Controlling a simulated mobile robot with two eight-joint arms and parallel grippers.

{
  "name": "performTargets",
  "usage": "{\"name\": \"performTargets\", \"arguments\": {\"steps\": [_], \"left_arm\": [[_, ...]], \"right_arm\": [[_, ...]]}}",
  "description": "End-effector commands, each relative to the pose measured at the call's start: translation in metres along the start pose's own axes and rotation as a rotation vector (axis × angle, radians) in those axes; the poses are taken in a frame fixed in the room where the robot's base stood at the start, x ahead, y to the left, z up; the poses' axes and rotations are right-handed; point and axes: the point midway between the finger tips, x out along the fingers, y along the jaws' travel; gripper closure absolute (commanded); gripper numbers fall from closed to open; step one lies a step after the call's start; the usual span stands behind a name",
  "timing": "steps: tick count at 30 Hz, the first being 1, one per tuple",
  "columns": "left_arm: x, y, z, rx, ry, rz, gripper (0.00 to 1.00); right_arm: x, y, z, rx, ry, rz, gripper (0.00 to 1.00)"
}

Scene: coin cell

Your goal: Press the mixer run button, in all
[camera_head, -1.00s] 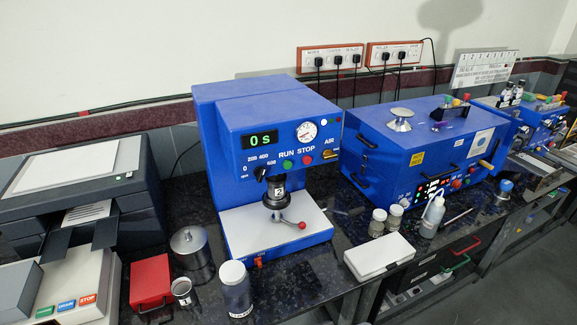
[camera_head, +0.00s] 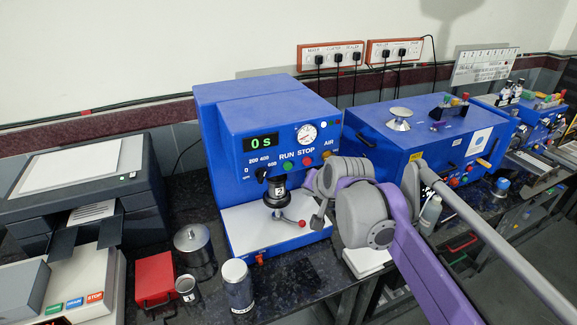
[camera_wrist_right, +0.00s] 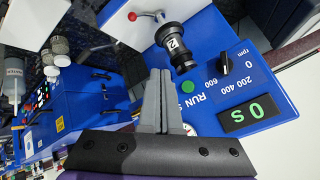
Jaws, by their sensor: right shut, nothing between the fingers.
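The blue mixer (camera_head: 265,118) stands in the middle of the bench, its display (camera_head: 261,144) reading 0 s. Its green RUN button (camera_head: 286,165) is on the front panel, left of the red STOP button (camera_head: 307,162). A mixing head with a cup (camera_head: 278,190) sits below the panel. My right gripper (camera_head: 318,182) is in front of the mixer's right side, its fingertips hard to make out. In the right wrist view the gripper (camera_wrist_right: 160,72) is shut and empty; the green button (camera_wrist_right: 188,87) shows just right of its fingers. Contact cannot be seen. The left gripper is out of view.
A red-knobbed lever (camera_head: 301,222) sits on the mixer's white base. A second blue machine (camera_head: 400,125) stands right, a printer (camera_head: 75,180) left. My arm hides bench items at right.

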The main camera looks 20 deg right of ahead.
Motion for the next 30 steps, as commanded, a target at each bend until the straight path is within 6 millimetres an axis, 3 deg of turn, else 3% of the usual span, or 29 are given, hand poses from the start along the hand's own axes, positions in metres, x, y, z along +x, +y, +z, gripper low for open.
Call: {"name": "performTargets", "arguments": {"steps": [11,30], "left_arm": [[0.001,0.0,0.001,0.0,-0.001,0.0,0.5],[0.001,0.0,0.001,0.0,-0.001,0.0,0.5]], "right_arm": [[0.003,-0.002,-0.001,-0.002,-0.002,0.0,1.0],[0.056,-0.041,-0.04,-0.002,-0.001,0.0,1.0]]}}
